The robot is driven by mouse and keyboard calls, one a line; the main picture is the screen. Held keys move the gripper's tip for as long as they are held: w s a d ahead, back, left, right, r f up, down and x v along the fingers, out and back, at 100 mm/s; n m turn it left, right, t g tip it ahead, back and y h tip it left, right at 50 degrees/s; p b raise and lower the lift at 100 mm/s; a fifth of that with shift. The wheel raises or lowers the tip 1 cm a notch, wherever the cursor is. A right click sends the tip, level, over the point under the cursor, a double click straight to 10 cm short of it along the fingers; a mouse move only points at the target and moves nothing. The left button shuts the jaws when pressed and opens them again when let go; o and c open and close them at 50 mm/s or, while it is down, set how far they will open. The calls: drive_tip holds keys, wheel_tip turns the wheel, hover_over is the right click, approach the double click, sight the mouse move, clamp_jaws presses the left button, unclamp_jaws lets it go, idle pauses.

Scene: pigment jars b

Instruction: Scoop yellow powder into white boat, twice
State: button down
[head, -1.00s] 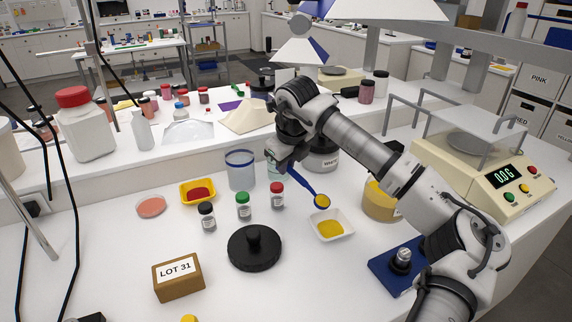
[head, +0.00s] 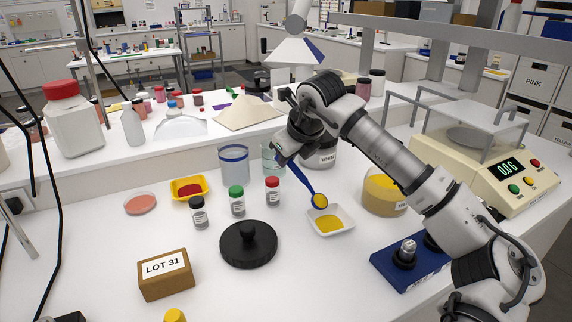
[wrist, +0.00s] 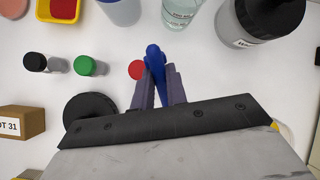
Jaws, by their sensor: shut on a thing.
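My gripper (head: 285,158) is shut on the blue handle of a scoop (head: 303,180). The handle also shows between the fingers in the wrist view (wrist: 156,66). The scoop's bowl, with yellow in it, appears just above the far side of the white boat (head: 318,234). Yellow powder (head: 330,222) lies in the boat. The yellow powder jar (head: 383,196) stands open to the right of the boat, partly behind my arm. In the wrist view the scoop's bowl and the boat's inside are hidden.
Three small vials with black (head: 198,212), green (head: 237,200) and red (head: 272,190) caps stand left of the boat. A black lid (head: 248,252) lies in front of them.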

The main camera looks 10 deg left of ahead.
sight(303, 177)
drive_tip(key=shift+s+d+r+t+y+b, duration=0.35)
drive_tip(key=shift+d+r+y+b, duration=0.15)
drive_tip(key=shift+b, duration=0.65)
drive_tip(key=shift+s+d+r+t+y+b, duration=0.25)
drive_tip(key=shift+d+r+t+y+b, duration=0.2)
drive_tip(key=shift+b, duration=0.65)
drive_tip(key=d+y+b, duration=0.1)
drive_tip(key=b, duration=0.1)
drive_tip(key=s+r+t+b, duration=0.1)
drive_tip(key=b, duration=0.1)
drive_tip(key=shift+d+r+m+y, duration=0.1)
drive_tip(key=shift+d+m+y, duration=0.2)
drive_tip(key=shift+d+y, duration=0.1)
drive_tip(key=s+d+r+t+y+b, duration=0.1)
drive_tip(key=s+d+t+y+b, duration=0.2)
drive_tip(key=d+b, duration=0.3)
drive_tip(key=shift+s+r+m+t+y+b, duration=0.35)
drive_tip(key=shift+y+b, duration=0.4)
drive_tip(key=shift+b, duration=1.85)
drive_tip(key=shift+s+d+r, duration=0.1)
drive_tip(key=shift+r, duration=0.1)
